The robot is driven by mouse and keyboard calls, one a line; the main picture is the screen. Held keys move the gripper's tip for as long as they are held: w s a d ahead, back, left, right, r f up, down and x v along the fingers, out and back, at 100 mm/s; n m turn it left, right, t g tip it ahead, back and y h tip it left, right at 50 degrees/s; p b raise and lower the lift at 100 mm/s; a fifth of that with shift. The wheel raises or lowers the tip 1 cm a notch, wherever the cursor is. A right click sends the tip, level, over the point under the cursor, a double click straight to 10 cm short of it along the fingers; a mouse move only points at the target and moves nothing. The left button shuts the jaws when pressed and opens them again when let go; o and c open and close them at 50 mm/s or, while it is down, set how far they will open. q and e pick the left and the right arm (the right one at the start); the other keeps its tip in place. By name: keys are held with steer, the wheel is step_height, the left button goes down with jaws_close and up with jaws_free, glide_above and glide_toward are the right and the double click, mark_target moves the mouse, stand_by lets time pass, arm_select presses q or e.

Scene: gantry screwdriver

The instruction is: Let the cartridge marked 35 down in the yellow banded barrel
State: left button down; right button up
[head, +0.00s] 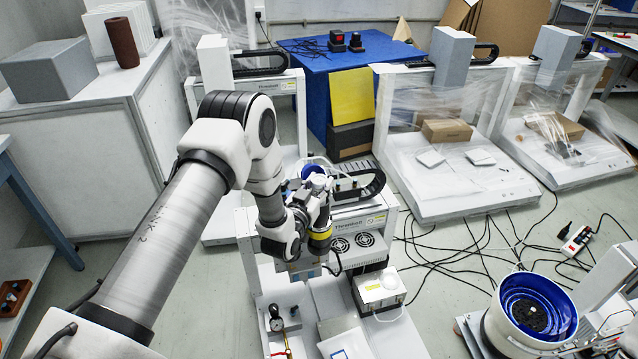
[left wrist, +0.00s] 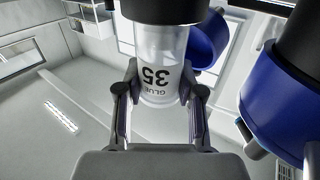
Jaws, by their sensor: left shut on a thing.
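My left gripper (head: 318,193) is shut on the cartridge marked 35 (left wrist: 160,75), a clear-white cylinder whose lettering reads upside down in the left wrist view. In the head view the arm and fingers hide most of the cartridge. The yellow banded barrel (head: 320,236), dark with a yellow ring, stands at the gantry just below the gripper. In the left wrist view a dark round part meets the cartridge's end at the top edge; I cannot tell how far the cartridge is inside it. My right gripper is not in view.
A blue round part (head: 312,171) is close behind the gripper. The gantry frame (head: 360,222) stands at its right, with a white box (head: 379,289) in front. A blue-lined bowl feeder (head: 537,306) is at lower right. Cables lie on the floor between.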

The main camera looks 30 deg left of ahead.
arm_select(q)
steer(key=shift+f, duration=0.35)
steer(key=c, duration=0.7)
jaws_free()
steer(key=shift+o, duration=0.2)
steer(key=s, duration=1.2)
steer(key=shift+d, duration=0.4)
